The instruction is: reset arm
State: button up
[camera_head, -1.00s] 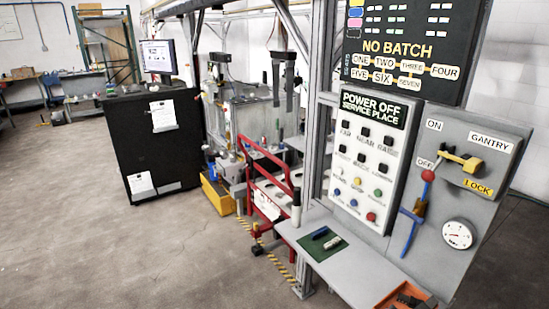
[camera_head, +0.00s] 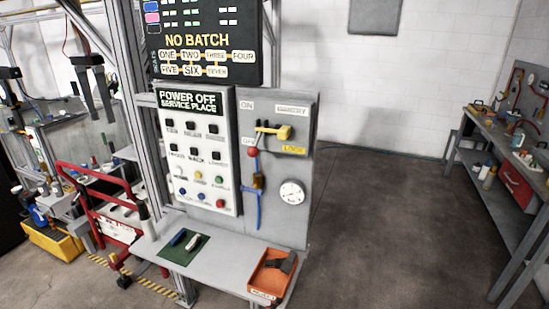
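My arm and gripper do not show in the head camera view. A grey gantry panel (camera_head: 296,212) stands in the middle, with a yellow handle (camera_head: 284,132) near the LOCK label. A lever with a red knob (camera_head: 253,152) and a blue lower part hangs beside the OFF label. A round white gauge (camera_head: 292,192) sits lower right on the panel. A white button panel (camera_head: 167,135) headed "POWER OFF SERVICE PLACE" stands to its left. A black board (camera_head: 205,25) above reads "NO BATCH".
A grey shelf (camera_head: 225,262) under the panels holds a green mat (camera_head: 168,256) with small items and an orange bin (camera_head: 266,280) with a dark object. A red frame (camera_head: 95,215) stands at left. A workbench (camera_head: 490,150) stands at right. Open floor (camera_head: 390,220) lies between.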

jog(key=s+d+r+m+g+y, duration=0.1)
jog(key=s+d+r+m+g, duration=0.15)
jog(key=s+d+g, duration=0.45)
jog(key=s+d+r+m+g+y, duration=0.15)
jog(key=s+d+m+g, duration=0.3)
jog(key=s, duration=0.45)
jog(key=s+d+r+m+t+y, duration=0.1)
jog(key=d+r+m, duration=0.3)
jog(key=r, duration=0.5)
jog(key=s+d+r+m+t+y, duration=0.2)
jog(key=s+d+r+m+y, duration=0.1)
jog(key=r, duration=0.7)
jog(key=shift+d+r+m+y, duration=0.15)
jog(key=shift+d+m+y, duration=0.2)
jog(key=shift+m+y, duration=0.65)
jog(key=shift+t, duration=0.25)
